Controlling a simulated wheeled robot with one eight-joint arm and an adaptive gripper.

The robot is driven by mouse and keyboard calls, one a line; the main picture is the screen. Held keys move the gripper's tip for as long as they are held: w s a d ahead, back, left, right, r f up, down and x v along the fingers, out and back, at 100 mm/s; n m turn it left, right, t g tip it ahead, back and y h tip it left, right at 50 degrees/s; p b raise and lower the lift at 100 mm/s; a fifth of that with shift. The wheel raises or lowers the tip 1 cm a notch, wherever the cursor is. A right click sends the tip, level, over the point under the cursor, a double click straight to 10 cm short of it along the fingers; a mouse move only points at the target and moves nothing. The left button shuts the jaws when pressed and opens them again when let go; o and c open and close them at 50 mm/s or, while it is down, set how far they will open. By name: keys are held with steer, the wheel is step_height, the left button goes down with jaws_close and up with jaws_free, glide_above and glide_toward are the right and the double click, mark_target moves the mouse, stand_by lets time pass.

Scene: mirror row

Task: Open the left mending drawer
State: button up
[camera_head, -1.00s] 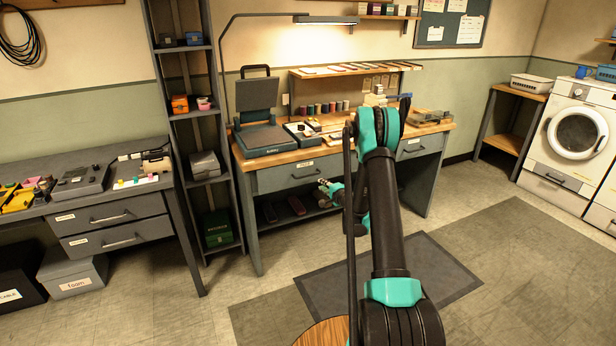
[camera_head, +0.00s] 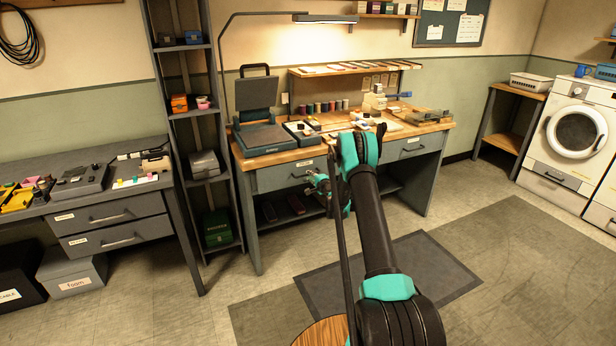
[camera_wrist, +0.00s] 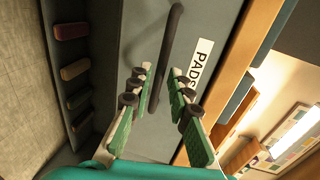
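The left mending drawer (camera_head: 276,178) is the grey drawer at the left under the wooden bench top, and it looks closed. In the wrist view its grey front (camera_wrist: 138,25) carries a white "PADS" label (camera_wrist: 200,62) and a dark bar handle (camera_wrist: 172,35). My gripper (camera_head: 312,180) is in front of this drawer, near the handle. In the wrist view my gripper (camera_wrist: 158,82) is open, with green fingers either side of the handle's lower end in the picture. I cannot tell whether they touch it. Nothing is held.
A second bench drawer (camera_head: 414,147) is at the right. An open shelf below holds several dark items. A tall shelf rack (camera_head: 163,100) stands left.

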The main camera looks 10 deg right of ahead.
steer(key=shift+x, duration=1.55)
jaws_close()
